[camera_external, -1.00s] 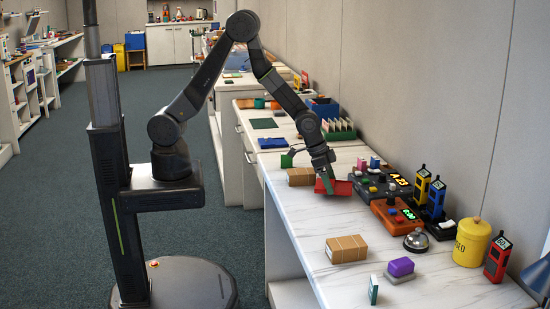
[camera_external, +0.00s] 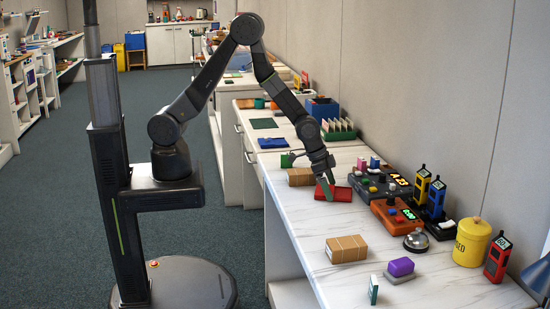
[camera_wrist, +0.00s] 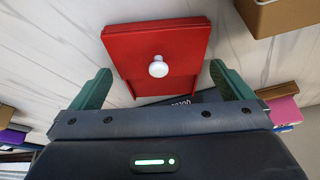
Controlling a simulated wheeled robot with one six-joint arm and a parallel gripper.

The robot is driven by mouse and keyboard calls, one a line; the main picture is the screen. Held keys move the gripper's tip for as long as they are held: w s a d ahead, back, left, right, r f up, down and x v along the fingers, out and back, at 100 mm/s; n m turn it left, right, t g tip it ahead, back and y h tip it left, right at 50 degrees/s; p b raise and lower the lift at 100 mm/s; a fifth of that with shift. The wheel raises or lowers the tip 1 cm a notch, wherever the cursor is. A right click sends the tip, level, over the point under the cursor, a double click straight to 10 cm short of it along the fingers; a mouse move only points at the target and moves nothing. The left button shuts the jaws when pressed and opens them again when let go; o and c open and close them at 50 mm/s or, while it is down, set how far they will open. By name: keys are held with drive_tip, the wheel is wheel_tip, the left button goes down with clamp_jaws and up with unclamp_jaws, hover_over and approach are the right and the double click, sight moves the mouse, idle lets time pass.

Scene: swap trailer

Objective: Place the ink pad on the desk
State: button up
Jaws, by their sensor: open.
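A flat red case with a round white knob, which looks like the ink pad (camera_external: 341,193), is at the desk's near side by the brown box. In the wrist view the red case (camera_wrist: 160,40) lies ahead of and partly between my fingers, appearing flat over the marble-patterned desk (camera_wrist: 55,60). My gripper (camera_external: 307,174) is open, pointing down at the desk (camera_external: 300,215). Its green fingers (camera_wrist: 159,78) stand apart on either side of the knob, with gaps to the case. Whether the case's underside touches the desk is hard to tell.
A brown box (camera_external: 300,177) is close to my gripper. An orange control box (camera_external: 397,217) and dark console (camera_external: 372,186) stand right of the red case. Another brown box (camera_external: 346,249) and a bell (camera_external: 416,240) are nearer the camera. Bare desk lies between.

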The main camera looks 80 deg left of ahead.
drive_tip(key=v, duration=1.2)
drive_tip(key=shift+s+a+f, duration=0.1)
drive_tip(key=shift+f, duration=0.05)
drive_tip(key=shift+s+a+f+t+h+p, duration=0.55)
drive_tip(key=shift+s+a+f+t+h, duration=0.55)
drive_tip(key=shift+s+t, duration=0.95)
drive_tip(key=b+x, duration=0.2)
drive_tip(key=x, duration=0.6)
drive_tip(key=shift+w+d, duration=0.1)
drive_tip(key=shift+w, duration=0.1)
drive_tip(key=shift+b+x, duration=0.6)
drive_tip(key=shift+x, duration=1.95)
drive_tip(key=shift+s+f, duration=0.1)
